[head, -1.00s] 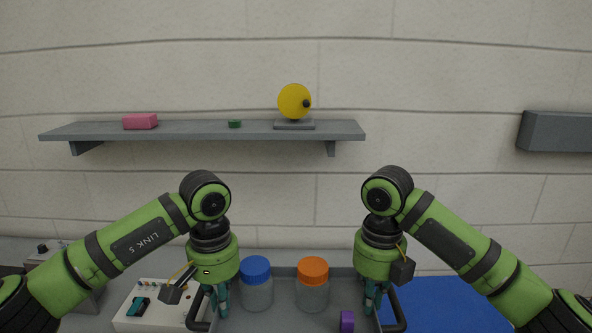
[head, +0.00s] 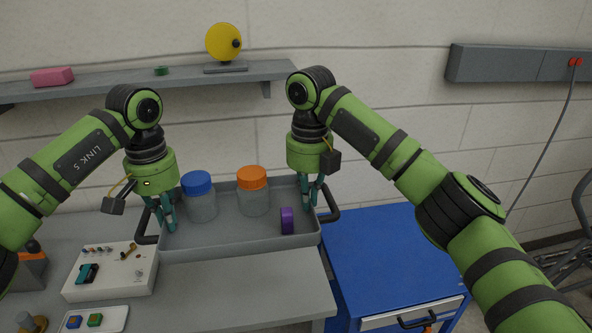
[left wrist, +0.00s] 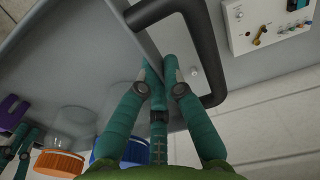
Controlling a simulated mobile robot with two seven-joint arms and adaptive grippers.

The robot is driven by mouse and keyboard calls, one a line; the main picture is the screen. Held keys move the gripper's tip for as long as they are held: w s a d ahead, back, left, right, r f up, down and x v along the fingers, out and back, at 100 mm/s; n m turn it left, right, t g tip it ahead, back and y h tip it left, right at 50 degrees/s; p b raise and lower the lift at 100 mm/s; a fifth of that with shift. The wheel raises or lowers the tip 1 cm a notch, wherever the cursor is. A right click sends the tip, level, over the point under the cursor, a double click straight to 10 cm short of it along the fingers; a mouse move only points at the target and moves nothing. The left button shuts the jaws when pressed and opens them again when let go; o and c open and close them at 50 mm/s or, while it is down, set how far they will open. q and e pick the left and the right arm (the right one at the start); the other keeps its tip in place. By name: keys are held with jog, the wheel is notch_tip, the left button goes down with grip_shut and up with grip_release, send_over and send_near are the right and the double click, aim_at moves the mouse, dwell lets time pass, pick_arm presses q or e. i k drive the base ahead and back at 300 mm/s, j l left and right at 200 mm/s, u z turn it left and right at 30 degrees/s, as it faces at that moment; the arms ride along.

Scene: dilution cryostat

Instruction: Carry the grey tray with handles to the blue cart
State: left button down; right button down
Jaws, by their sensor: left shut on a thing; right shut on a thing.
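The grey tray with handles (head: 240,240) is at the right end of the grey bench, its right end close to the blue cart (head: 385,262). It carries a jar with a blue lid (head: 199,200), a jar with an orange lid (head: 253,196) and a purple piece (head: 287,221). My left gripper (head: 166,225) is shut on the tray's left end, by the black handle; the left wrist view shows its fingers (left wrist: 157,72) on the tray wall. My right gripper (head: 309,205) is shut on the tray's right end. Whether the tray's underside touches the bench is hard to tell.
The blue cart's visible top is bare. A white control box (head: 112,272) and a small white tray with coloured blocks (head: 95,320) are on the bench (head: 230,290) at left. A wall shelf (head: 190,80) hangs above; a grey wall box (head: 510,64) is at upper right.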

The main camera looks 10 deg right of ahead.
aim_at(390, 250)
jog(key=i+l, duration=0.1)
jog(key=l, duration=0.3)
jog(key=i+l, duration=0.1)
jog(key=l, duration=0.35)
jog(key=i+l, duration=0.15)
jog(key=l, duration=0.25)
jog(key=i+l, duration=0.1)
jog(key=l, duration=0.35)
jog(key=i+l, duration=0.1)
jog(key=l, duration=0.3)
jog(key=i+l, duration=0.1)
jog(key=l, duration=0.35)
